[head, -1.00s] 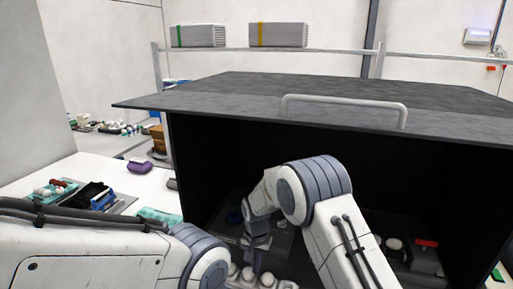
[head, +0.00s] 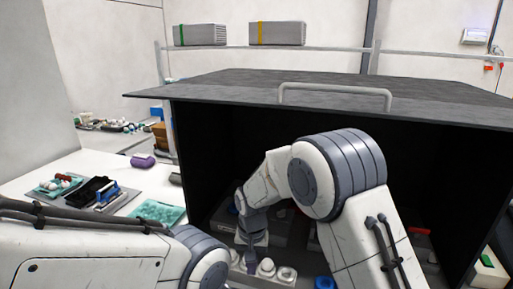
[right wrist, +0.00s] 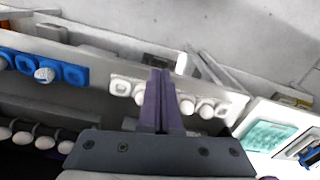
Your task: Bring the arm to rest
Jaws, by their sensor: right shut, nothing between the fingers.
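In the head view white eggs (head: 266,267) show beside the gripper. My left arm comes in from the left; its gripper is out of view.
The black box (head: 190,150) has a top with a grey handle (head: 335,90). A teal tray (head: 160,211) and a grey tray with tools (head: 125,203) lie on the white table at left. A blue holder (right wrist: 75,74) with eggs shows in the right wrist view.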

